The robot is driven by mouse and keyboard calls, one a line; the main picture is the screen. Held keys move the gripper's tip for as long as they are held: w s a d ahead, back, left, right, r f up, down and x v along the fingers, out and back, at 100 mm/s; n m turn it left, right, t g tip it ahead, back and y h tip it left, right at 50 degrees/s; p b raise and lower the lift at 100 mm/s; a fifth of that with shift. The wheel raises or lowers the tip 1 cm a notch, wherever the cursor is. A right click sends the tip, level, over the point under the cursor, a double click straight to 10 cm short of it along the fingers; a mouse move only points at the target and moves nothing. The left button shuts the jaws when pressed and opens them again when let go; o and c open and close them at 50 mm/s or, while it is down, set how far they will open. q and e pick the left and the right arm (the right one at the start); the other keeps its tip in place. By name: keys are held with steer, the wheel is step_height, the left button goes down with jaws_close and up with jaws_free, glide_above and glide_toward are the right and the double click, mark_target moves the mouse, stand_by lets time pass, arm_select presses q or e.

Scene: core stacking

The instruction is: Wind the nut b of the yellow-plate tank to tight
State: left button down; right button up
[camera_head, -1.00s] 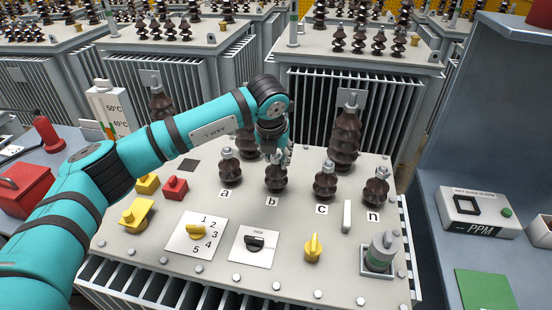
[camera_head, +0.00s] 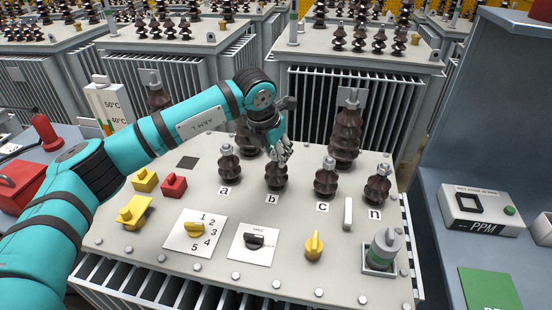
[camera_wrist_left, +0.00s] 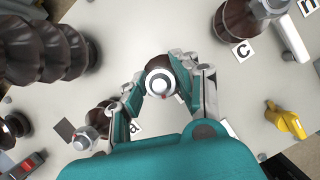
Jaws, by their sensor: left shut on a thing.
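The tank (camera_head: 150,238) has a light grey top plate with dark brown bushings marked a, b, c and n. Bushing b (camera_head: 276,180) stands upright in the middle of the front row. My left gripper (camera_head: 279,151) is right over it, pointing down. In the left wrist view, the silver nut (camera_wrist_left: 160,83) sits between the two fingertips of my left gripper, which is shut on it. The fingers partly hide the top of bushing b. My right gripper shows in neither view. No yellow plate is plain to see on the tank.
Bushing a (camera_head: 226,168) and bushing c (camera_head: 326,180) stand close on either side, with bushing n (camera_head: 377,186) further right. A taller bushing (camera_head: 346,135) rises behind. Knobs sit in front, including a yellow one (camera_head: 314,246).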

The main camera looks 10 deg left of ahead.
arm_select(q)
steer(key=shift+f+m, duration=0.1)
steer(key=shift+m, duration=0.2)
steer(key=shift+m+g+h, duration=0.3)
steer(key=shift+m+h, duration=0.2)
steer(key=shift+m, duration=0.6)
steer(key=m, duration=0.2)
steer(key=shift+m+g+h, duration=0.3)
steer(key=m+g, duration=0.1)
steer(key=m, duration=0.3)
steer(key=shift+m+h, duration=0.4)
